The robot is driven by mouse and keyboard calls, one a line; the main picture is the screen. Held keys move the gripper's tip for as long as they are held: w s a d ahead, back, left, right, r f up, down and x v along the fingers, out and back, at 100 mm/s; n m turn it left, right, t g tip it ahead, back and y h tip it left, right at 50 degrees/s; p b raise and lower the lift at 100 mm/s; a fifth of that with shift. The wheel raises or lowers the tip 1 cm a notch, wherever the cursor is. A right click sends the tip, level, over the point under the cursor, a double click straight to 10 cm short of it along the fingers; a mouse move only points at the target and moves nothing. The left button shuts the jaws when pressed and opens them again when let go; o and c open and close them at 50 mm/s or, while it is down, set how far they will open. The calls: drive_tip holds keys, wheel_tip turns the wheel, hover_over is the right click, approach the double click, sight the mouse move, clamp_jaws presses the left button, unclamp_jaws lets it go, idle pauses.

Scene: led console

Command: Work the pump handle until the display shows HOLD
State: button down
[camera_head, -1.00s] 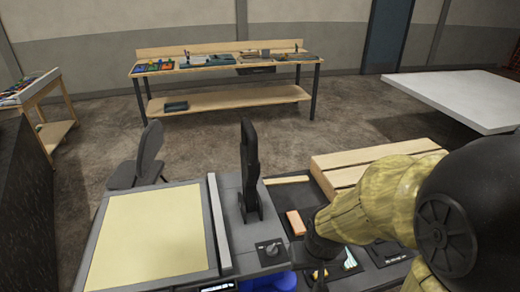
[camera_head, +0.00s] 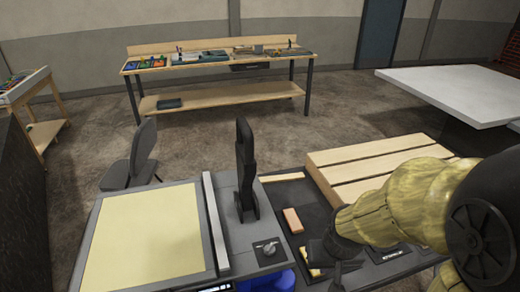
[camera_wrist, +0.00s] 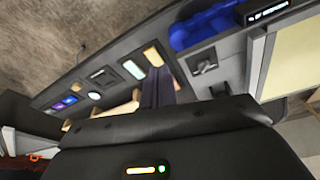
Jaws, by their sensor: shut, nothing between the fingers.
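A tall black upright piece (camera_head: 246,172), which looks like the pump handle, stands on the grey console in the head view. A dark knob or switch (camera_head: 268,249) sits in front of it. A small dark display with pale characters (camera_head: 216,288) is cut by the bottom edge. A dark display also shows at the top right of the wrist view (camera_wrist: 268,13); I cannot read either. My gripper (camera_head: 342,270) is shut and empty, to the right of the upright piece and apart from it, over the dark tray area. My forearm and wrist hide part of the console's right side.
A pale panel (camera_head: 145,240) fills the console's left side. An orange block (camera_head: 293,220) lies left of my gripper. A slatted wooden board (camera_head: 360,165) lies behind my arm. A blue object (camera_head: 268,283) sits at the front edge. A white table (camera_head: 455,92) stands at the right.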

drive_tip(key=w+r+n+t+y+b, duration=0.1)
drive_tip(key=w+r+n+t+b, duration=0.1)
drive_tip(key=w+n+t, duration=0.3)
drive_tip(key=w+r+n+t+b, duration=0.1)
drive_tip(key=w+r+n, duration=0.15)
drive_tip(key=w, duration=0.45)
drive_tip(key=w+r+n+t+y+b, duration=0.1)
drive_tip(key=w+r+n+t+b, duration=0.15)
drive_tip(key=w+n, duration=0.3)
drive_tip(key=s+a+r+n+y+b, duration=0.1)
drive_tip(key=a+r+n+y+b, duration=0.2)
drive_tip(key=a+r+n+y, duration=0.4)
drive_tip(key=a+n+y, duration=0.1)
drive_tip(key=n+y, duration=0.3)
drive_tip(key=n, duration=0.4)
drive_tip(key=shift+y, duration=0.4)
drive_tip(key=shift+a+t, duration=0.1)
drive_tip(key=shift+t, duration=0.15)
drive_tip(key=w+d+p+x, duration=0.1)
drive_tip(key=p+x, duration=0.4)
drive_tip(key=x, duration=0.7)
drive_tip(key=shift+w, duration=0.85)
